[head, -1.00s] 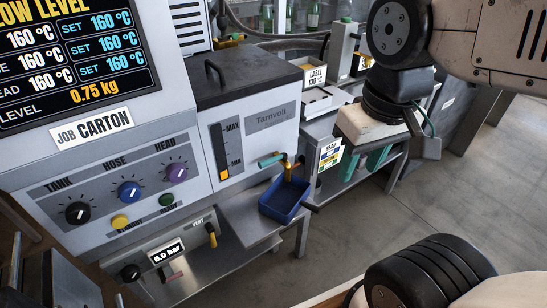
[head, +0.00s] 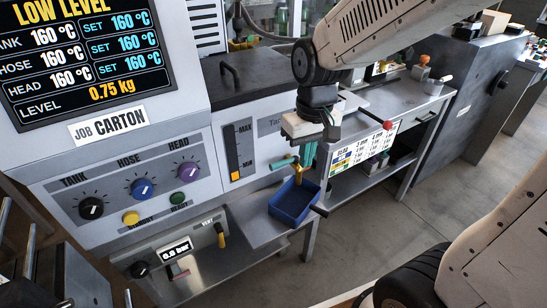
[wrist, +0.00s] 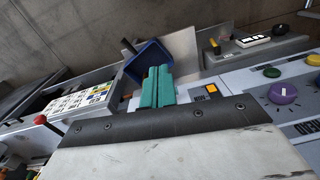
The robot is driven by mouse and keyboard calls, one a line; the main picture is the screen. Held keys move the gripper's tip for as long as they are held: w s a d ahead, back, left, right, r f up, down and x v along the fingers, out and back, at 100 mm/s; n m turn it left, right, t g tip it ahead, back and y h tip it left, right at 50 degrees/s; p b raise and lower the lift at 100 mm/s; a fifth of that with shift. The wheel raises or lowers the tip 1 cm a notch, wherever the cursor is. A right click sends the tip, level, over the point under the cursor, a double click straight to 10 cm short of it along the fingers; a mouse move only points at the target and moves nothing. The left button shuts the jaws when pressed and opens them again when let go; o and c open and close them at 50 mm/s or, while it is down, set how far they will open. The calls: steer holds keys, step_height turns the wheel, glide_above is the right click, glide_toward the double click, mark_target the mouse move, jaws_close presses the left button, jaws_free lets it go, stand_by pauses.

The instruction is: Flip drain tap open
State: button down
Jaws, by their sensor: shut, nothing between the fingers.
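The drain tap (head: 297,172) is a brass fitting low on the front of the hot-melt tank, above a blue tray (head: 291,216). Its teal lever (head: 281,164) points left in the head view, roughly level. My gripper (head: 305,168) hangs just right of the tap, its teal fingers pointing down and closed together with nothing held. I cannot tell whether the fingers touch the tap. In the wrist view my shut fingers (wrist: 157,70) point toward the blue tray (wrist: 143,64), and the tap is hidden behind them.
The grey tank with its dark lid (head: 250,83) and the dial panel (head: 133,190) stand left of the tap. A bench with a label card (head: 362,148) and a red knob (head: 388,125) lies to the right. The floor in front is clear.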

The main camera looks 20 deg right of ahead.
mark_target(273, 157)
steer(key=w+a+f+n+t, duration=0.1)
steer(key=w+a+f+t, duration=0.1)
steer(key=w, duration=0.9)
steer(key=shift+w+f+t, duration=0.2)
steer(key=shift+w+t, duration=0.2)
steer(key=shift+t, duration=0.3)
steer(key=x, duration=1)
steer(key=shift+a, duration=0.15)
steer(key=shift+s+y, duration=0.1)
steer(key=shift+y, duration=0.2)
